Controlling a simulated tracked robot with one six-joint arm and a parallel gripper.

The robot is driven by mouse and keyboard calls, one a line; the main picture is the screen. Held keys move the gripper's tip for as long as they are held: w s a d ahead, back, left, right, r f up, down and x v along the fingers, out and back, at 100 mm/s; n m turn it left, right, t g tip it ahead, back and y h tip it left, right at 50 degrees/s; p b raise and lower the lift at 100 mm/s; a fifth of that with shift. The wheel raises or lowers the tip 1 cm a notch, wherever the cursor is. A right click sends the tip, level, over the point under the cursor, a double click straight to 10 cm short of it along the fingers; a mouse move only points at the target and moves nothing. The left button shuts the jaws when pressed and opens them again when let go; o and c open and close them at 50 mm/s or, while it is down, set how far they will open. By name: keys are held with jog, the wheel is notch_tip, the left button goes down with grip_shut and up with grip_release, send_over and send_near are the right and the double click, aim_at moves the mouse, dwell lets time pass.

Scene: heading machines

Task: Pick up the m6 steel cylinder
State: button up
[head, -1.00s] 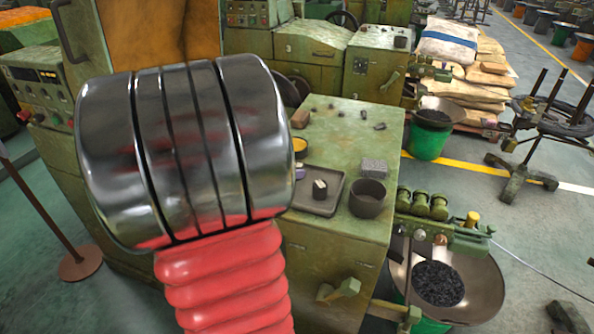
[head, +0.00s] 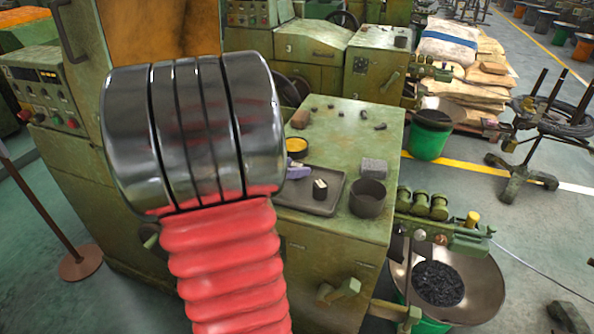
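Several small dark pieces lie on the green machine top (head: 345,150); one short dark cylinder (head: 379,127) lies near its right side and another (head: 364,114) lies just behind it. A larger speckled grey piece (head: 374,167) sits behind a dark round cup (head: 368,198). I cannot tell which piece is the m6 steel cylinder. My arm's chrome and red bellows section fills the left middle and covers the machine's left part. My gripper's fingers cannot be made out. A small purple-grey thing (head: 296,173) shows at the arm's right edge; I cannot tell what it is.
A dark tray (head: 330,204) on the machine top holds a small block (head: 319,189) with a pale top. A yellow-topped round tin (head: 297,147) and a brown block (head: 301,119) stand behind it. A wide pan of dark pieces (head: 437,283) is at lower right.

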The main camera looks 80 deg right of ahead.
grip_shut()
dwell(0.3)
jog(key=shift+r, duration=0.1)
notch_tip(320, 180, up, 10)
dwell(0.7)
